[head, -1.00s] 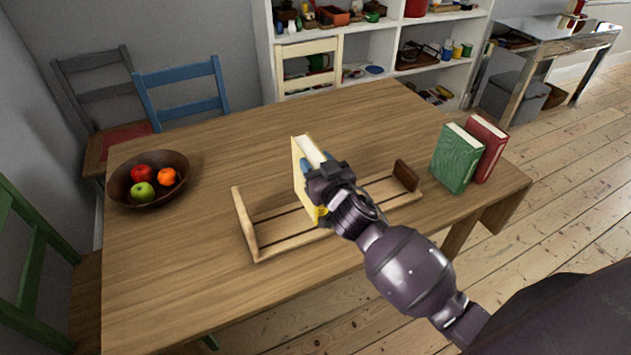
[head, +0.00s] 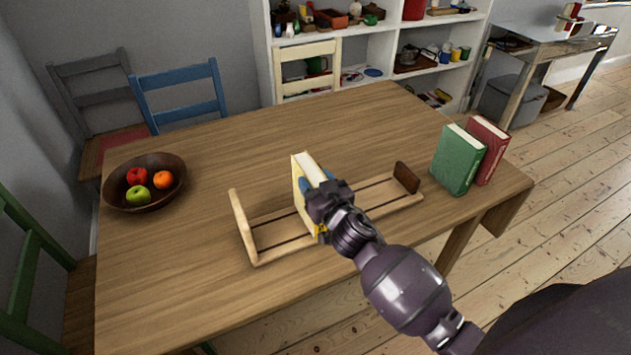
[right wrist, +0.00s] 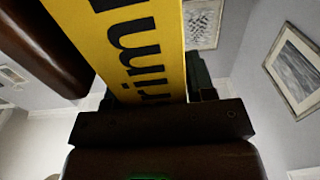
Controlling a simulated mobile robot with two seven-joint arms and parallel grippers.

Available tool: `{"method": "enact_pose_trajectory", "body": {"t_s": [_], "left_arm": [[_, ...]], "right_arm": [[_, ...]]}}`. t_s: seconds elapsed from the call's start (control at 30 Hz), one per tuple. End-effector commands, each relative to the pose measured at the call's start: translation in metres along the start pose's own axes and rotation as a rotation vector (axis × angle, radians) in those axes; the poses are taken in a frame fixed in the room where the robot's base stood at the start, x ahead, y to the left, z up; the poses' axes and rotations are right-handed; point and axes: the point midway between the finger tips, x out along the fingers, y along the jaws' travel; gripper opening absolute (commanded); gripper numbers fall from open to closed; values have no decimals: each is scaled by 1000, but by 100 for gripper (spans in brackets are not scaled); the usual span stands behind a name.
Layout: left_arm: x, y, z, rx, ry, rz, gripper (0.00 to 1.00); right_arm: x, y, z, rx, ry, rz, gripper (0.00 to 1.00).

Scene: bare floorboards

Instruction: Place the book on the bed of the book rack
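The book (head: 302,188) has a cream-yellow cover and stands upright over the slatted bed of the wooden book rack (head: 278,239), between its light left end (head: 242,225) and its dark right end (head: 406,178). My right gripper (head: 318,192) is shut on the book from the right side. In the right wrist view the yellow spine (right wrist: 135,45) with dark lettering sits between the fingers. The arm hides the book's lower right part, so I cannot tell whether its bottom edge touches the slats. My left gripper is not in view.
A green book (head: 458,160) and a red book (head: 488,148) stand at the table's right end, just right of the rack. A bowl of fruit (head: 120,196) sits at the left. The back middle of the table (head: 250,140) is clear. Chairs stand around the far and left sides.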

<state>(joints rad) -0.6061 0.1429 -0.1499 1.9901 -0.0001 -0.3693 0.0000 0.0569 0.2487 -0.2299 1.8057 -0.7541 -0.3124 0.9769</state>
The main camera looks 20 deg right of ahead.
Motion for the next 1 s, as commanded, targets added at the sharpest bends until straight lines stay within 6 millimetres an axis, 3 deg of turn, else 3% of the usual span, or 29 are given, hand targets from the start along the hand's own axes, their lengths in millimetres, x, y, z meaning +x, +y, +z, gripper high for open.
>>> {"method": "enact_pose_trajectory", "body": {"t_s": [0.03, 0.1, 0.47, 0.67, 1.0], "left_arm": [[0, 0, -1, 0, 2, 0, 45], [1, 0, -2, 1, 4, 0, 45], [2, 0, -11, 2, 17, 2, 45], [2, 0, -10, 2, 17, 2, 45], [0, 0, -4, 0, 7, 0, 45]], "right_arm": [[0, 0, -1, 0, 1, 0, 58], [0, 0, -1, 0, 1, 0, 68], [0, 0, -5, -1, 1, 0, 68], [-24, 0, -2, 2, -2, 0, 68], [-82, 0, -2, 1, -2, 1, 68]]}}
